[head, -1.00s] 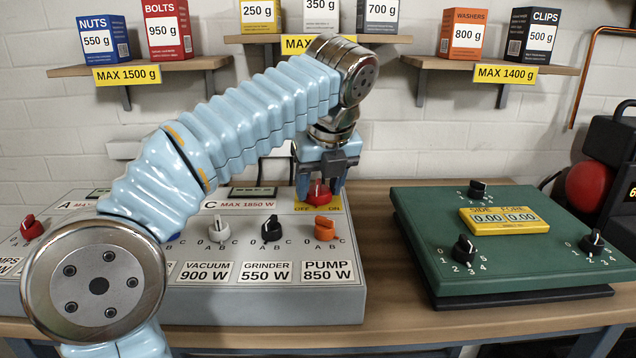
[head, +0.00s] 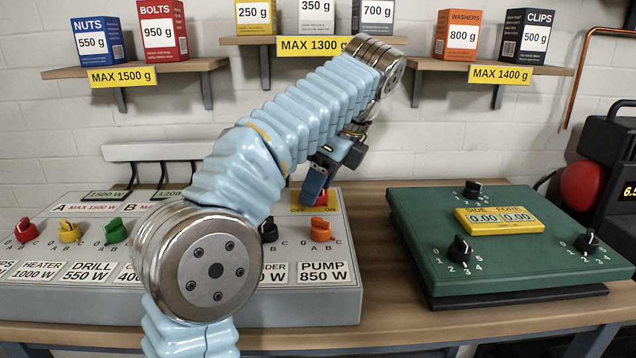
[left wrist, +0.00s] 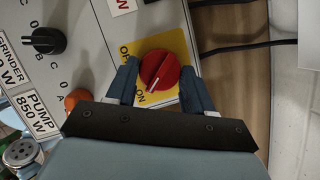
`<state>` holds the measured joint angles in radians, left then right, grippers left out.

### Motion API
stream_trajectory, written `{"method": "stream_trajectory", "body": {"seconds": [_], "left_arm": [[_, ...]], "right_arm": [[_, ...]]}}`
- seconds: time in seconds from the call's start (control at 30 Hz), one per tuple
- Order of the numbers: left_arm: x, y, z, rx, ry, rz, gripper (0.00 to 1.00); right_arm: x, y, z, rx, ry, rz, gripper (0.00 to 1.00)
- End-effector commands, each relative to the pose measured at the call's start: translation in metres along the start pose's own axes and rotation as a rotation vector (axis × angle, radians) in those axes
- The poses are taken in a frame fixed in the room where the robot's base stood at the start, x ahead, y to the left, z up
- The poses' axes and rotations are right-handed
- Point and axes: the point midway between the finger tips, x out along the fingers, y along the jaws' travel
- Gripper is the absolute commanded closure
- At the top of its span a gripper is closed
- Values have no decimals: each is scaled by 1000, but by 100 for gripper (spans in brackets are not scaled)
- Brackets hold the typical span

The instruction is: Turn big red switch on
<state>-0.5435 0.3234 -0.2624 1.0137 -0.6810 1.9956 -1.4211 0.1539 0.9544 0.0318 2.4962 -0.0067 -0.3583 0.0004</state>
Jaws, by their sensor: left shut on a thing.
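The big red switch (left wrist: 160,70) is a round red knob on a yellow OFF/ON plate (left wrist: 181,42), seen in the left wrist view. The plate also shows at the back right of the grey panel in the head view (head: 333,196). My left gripper (left wrist: 161,86) is shut on the knob, one finger on each side. The knob's white mark points toward the ON label. In the head view my left gripper (head: 316,192) is tilted and hides most of the knob. My right gripper is not in view.
The grey panel (head: 100,290) carries several smaller knobs, including an orange one (head: 320,227) just in front of the plate. A green board (head: 510,265) with black knobs lies to the right. Shelves with boxes hang behind. Bare table shows between panel and board.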

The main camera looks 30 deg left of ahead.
Motion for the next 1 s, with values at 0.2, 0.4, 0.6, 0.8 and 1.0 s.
{"method": "stream_trajectory", "body": {"seconds": [0.2, 0.4, 0.6, 0.8, 1.0], "left_arm": [[0, -1, -1, -56, 1, 24, 79], [0, -1, -1, -73, 1, 31, 79], [0, -1, 0, -75, 1, 32, 79], [0, -1, 0, -74, 1, 32, 38], [0, -1, 0, -74, 1, 31, 24]], "right_arm": [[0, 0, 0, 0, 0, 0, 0], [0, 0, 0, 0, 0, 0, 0], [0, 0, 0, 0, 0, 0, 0], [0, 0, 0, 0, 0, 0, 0], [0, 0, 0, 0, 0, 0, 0]]}}
